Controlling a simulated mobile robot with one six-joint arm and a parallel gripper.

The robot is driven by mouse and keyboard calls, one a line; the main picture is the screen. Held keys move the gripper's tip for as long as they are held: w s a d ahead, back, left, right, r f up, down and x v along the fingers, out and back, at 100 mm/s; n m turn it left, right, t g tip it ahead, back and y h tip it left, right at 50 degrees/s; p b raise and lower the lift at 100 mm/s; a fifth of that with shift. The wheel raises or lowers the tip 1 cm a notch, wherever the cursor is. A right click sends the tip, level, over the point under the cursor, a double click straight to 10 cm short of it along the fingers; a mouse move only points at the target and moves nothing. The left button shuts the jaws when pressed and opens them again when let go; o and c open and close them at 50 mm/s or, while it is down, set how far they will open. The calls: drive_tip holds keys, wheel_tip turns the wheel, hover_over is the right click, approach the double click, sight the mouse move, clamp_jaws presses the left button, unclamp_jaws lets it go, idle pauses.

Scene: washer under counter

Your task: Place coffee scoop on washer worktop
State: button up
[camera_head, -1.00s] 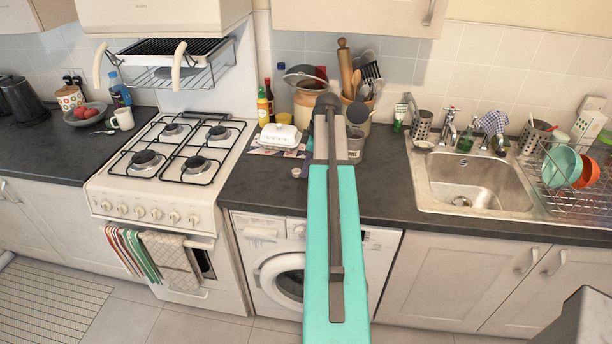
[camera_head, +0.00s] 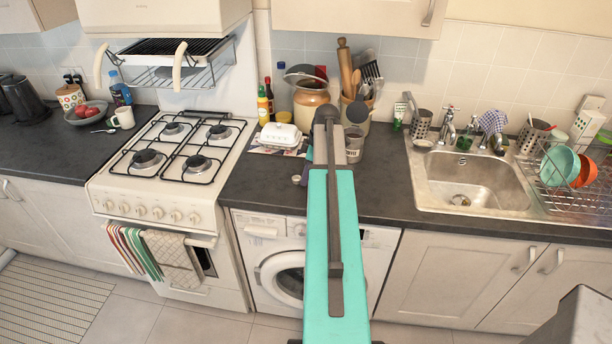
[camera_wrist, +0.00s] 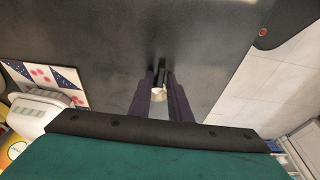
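The coffee scoop (camera_wrist: 158,94) shows as a small pale round piece between the two dark fingers of my gripper (camera_wrist: 160,92) in the wrist view. The fingers are close together on it. In the head view the small pale scoop (camera_head: 296,179) shows just left of my teal arm, over the worktop. My fingers are hidden behind the arm there. The dark washer worktop (camera_head: 250,178) lies under the scoop, above the white washing machine. I cannot tell whether the scoop touches the worktop.
A white butter dish (camera_head: 281,135) sits on a patterned mat behind the scoop. A glass (camera_head: 354,148), a jar and a utensil pot stand at the back. The cooker (camera_head: 180,150) is left and the sink (camera_head: 475,180) right. The worktop's front left is bare.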

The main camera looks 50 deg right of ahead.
drive_tip(key=shift+o, duration=0.6)
drive_tip(key=shift+r, duration=0.2)
drive_tip(key=b+v, duration=0.3)
drive_tip(key=v, duration=0.9)
idle(0.7)
